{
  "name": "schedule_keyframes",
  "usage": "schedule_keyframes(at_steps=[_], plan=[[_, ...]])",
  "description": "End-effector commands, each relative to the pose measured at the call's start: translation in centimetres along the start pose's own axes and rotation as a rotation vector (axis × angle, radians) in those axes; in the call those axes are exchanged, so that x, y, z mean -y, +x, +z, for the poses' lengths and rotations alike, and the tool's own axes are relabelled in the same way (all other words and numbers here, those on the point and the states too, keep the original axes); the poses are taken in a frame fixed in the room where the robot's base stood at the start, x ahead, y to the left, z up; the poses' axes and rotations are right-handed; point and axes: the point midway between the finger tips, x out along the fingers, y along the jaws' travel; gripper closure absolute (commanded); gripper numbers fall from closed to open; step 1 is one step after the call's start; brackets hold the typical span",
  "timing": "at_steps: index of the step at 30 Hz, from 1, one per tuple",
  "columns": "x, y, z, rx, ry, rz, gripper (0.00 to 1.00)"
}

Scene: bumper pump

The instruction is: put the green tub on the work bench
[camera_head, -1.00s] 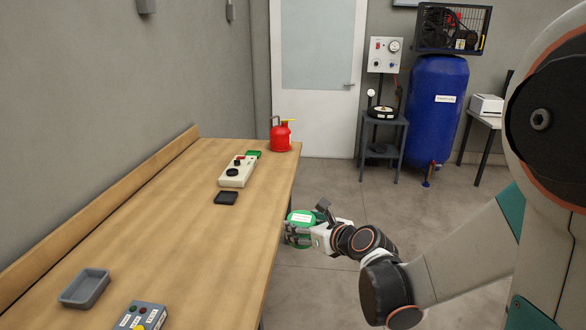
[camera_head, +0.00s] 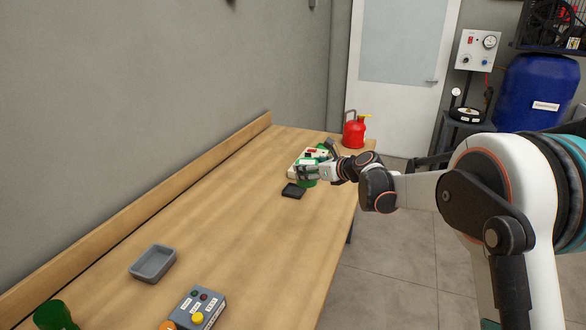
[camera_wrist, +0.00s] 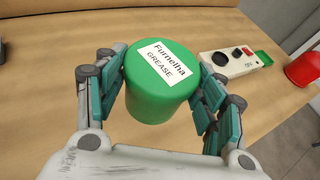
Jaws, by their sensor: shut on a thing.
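The green tub (camera_wrist: 158,92) has a white label reading "Furnelha GREASE". My gripper (camera_wrist: 162,95) is shut on it, with fingers on both sides of the tub in the wrist view. I cannot tell whether the tub's base touches the bench top.
A grey tray (camera_head: 152,263) and a grey button box (camera_head: 197,309) are at the near end. The middle bench is clear.

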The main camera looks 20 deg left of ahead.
Motion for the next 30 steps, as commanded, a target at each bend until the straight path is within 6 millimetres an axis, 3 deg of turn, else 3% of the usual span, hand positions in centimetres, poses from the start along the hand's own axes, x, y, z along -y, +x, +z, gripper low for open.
schedule_keyframes(at_steps=[1,3,6,11,14,30], plan=[[-1.4,1.9,0.9,0.001,-0.013,0.031,0.75],[-3.0,3.9,1.8,0.002,-0.026,0.064,0.75],[-4.7,5.8,2.7,0.004,-0.04,0.098,0.75],[-5.9,7.3,2.9,0.005,-0.052,0.122,0.75],[-6.1,8.0,1.6,0.005,-0.053,0.125,0.75],[-6.0,12.7,-9.6,0.005,-0.052,0.124,0.75]])
